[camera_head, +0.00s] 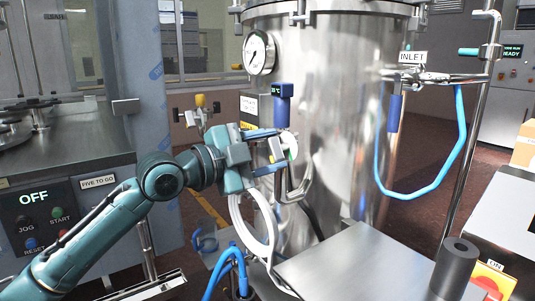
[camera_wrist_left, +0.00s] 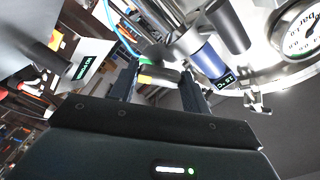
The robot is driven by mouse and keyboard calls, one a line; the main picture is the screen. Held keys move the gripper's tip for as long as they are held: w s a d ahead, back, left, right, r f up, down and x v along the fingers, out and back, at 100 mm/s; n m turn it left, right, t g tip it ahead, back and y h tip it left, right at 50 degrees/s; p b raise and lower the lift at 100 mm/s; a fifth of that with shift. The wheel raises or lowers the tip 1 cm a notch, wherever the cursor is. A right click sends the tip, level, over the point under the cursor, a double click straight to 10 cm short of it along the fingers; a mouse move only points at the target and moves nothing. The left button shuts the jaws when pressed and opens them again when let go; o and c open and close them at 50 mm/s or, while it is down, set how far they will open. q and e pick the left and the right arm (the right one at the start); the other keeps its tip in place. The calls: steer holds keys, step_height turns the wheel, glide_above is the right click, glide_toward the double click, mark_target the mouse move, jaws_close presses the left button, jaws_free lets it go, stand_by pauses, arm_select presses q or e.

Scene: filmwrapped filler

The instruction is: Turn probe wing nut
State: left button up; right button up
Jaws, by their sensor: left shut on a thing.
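My left gripper (camera_head: 273,151) is at the front of the steel tank (camera_head: 340,110), just below the blue probe head (camera_head: 284,105). Its fingers are shut on a small part that looks like the probe wing nut, mostly hidden by the fingers in the head view. A pale round piece shows just beyond the fingertips. In the left wrist view, a dark part with a yellow band, which looks like the wing nut (camera_wrist_left: 158,77), sits between the two fingers (camera_wrist_left: 160,88). The blue probe head with its small display (camera_wrist_left: 212,63) is close to the right finger. My right gripper is not in view.
A pressure gauge (camera_head: 259,53) is above the probe. A pale hose (camera_head: 262,225) hangs below the gripper. The INLET fitting (camera_head: 412,58) with a blue hose (camera_head: 412,194) is at the right. A steel table (camera_head: 350,262) with a dark cylinder (camera_head: 455,266) is in front.

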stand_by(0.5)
arm_select(q)
steer(key=o, duration=1)
steer(key=b+v, duration=0.1)
steer(key=v, duration=1.2)
steer(key=shift+b, duration=0.4)
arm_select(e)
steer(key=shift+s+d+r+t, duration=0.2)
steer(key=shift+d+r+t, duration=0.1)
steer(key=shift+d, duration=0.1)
arm_select(q)
steer(key=shift+s+a, duration=0.1)
